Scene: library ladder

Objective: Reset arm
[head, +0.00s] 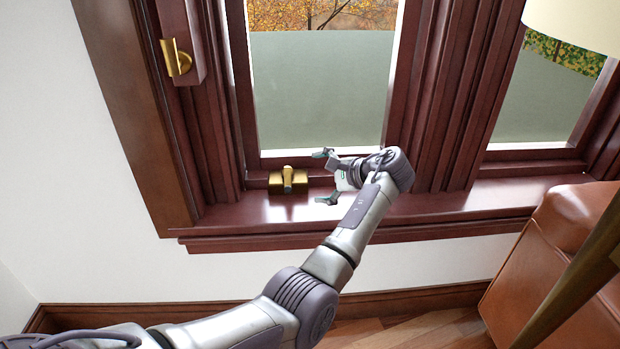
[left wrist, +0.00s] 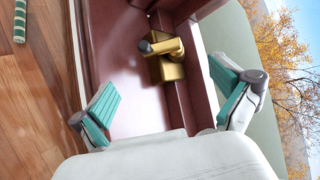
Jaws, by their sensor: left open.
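My left gripper (head: 325,176) is at the window sill, its arm reaching in from the lower left of the head view. Its teal-padded fingers are spread wide with nothing between them, as the left wrist view (left wrist: 165,100) also shows. A brass window latch (head: 288,180) sits at the bottom of the window frame, just left of the fingertips and apart from them. In the left wrist view the latch (left wrist: 170,68) lies ahead of the open fingers, with its dark-tipped handle visible. My right gripper is not in view.
The dark red sill (head: 450,205) is bare to the right. A second brass fitting (head: 176,58) is on the upper left frame. A brown leather seat (head: 550,260) stands at right below a cream lampshade (head: 575,22). A green striped cylinder (left wrist: 19,20) lies on the wood floor.

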